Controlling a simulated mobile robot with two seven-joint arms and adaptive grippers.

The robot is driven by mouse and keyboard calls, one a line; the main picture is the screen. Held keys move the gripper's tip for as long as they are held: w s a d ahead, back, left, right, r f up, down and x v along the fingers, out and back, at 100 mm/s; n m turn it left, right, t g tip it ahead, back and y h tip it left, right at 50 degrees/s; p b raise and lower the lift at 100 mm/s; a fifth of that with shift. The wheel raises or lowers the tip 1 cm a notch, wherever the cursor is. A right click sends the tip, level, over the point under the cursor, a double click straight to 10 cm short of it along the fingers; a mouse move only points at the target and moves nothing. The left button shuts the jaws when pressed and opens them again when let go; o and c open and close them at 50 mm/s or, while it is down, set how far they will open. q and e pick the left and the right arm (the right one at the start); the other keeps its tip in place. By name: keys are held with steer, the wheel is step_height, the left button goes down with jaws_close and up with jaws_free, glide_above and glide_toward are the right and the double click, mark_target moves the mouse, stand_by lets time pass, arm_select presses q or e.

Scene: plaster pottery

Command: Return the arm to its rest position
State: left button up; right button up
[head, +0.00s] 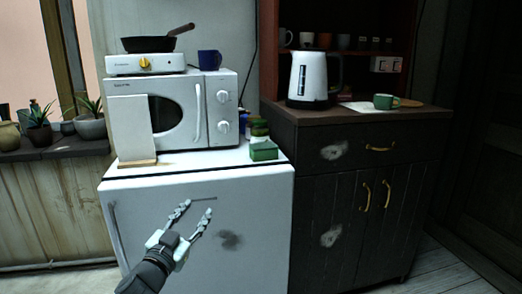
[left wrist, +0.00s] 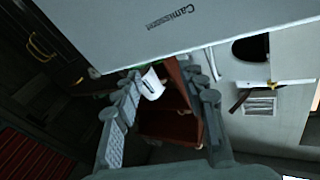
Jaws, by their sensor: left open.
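My left gripper (head: 198,207) is open and empty, in front of the white fridge (head: 262,215) in the head view. Its arm comes in from the bottom left, and its fingers point up and to the right, spread apart. In the left wrist view the two fingers of the left gripper (left wrist: 165,75) are also spread, with nothing held between them. Beyond them, the white kettle (left wrist: 152,84) and the red-brown shelf (left wrist: 165,124) show in a tilted view. My right gripper is in neither view.
A white microwave (head: 222,100) stands on the fridge, with a hot plate (head: 120,65), a black pan (head: 148,44) and a blue mug (head: 209,60) on top. Green boxes (head: 264,150) stand beside it. A dark cabinet (head: 335,185) with a kettle (head: 308,80) and green cup (head: 384,101) is at right.

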arm_select(q)
steer(key=s+a+f+n+g+y, duration=0.1)
steer(key=s+a+f+g+y, duration=0.2)
steer(key=f, duration=0.5)
steer(key=s+a+f+n+g+y, duration=0.1)
steer(key=s+a+f+n, duration=0.1)
steer(key=s+f, duration=0.45)
steer(key=s+a+f+n+g+y, duration=0.1)
steer(key=s+a+f+g+y, duration=0.15)
steer(key=f, duration=0.65)
steer(key=s+a+f+g, duration=0.1)
steer(key=s+f+g, duration=0.3)
steer(key=s+f, duration=0.4)
steer(key=s+a+f+n+g, duration=0.1)
steer(key=s+f+g, duration=0.3)
steer(key=s+f, duration=0.5)
steer(key=s, duration=0.8)
steer(key=shift+a+g, duration=0.2)
steer(key=shift+g, duration=0.15)
